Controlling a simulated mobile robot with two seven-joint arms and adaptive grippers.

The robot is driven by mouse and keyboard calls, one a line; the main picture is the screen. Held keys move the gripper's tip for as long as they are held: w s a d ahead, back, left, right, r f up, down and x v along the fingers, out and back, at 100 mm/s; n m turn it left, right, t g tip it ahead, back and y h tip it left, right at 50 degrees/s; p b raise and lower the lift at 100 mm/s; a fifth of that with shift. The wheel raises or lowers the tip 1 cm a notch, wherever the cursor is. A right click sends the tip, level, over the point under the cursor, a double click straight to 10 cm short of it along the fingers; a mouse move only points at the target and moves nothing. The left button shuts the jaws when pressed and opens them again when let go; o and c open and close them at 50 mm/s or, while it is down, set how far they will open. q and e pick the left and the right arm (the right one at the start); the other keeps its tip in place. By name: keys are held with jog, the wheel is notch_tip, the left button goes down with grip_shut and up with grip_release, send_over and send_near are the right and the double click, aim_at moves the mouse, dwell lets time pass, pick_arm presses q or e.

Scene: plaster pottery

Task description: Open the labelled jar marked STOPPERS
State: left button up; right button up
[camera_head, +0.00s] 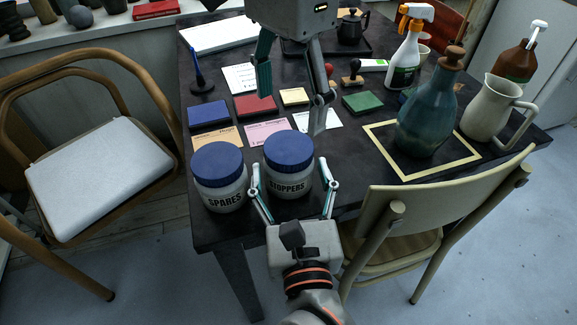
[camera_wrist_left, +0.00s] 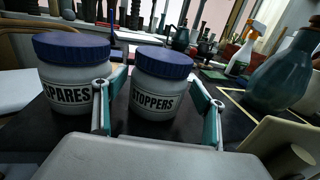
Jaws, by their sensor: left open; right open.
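The STOPPERS jar (camera_head: 290,180) is grey-white with a blue lid (camera_head: 288,149) seated on it, upright near the table's front edge. It also shows in the left wrist view (camera_wrist_left: 155,100). My left gripper (camera_head: 294,178) is open, its fingers on either side of the jar's body; I cannot tell whether they touch it. In the left wrist view the left gripper (camera_wrist_left: 158,98) has the jar between its fingers. My right gripper (camera_head: 291,112) hangs above and behind the lid, open and empty, fingers pointing down.
The similar SPARES jar (camera_head: 221,192) stands close on the left, near my left finger. Stamp pads and cards lie behind. A teal bottle (camera_head: 425,115) stands in a yellow-edged square (camera_head: 380,132) to the right. A chair (camera_head: 430,195) stands at the front right.

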pick_arm(q)
jog(key=shift+w+a, duration=0.15)
jog(key=shift+w, duration=0.65)
jog(key=shift+w+a, duration=0.1)
jog(key=shift+w, duration=0.65)
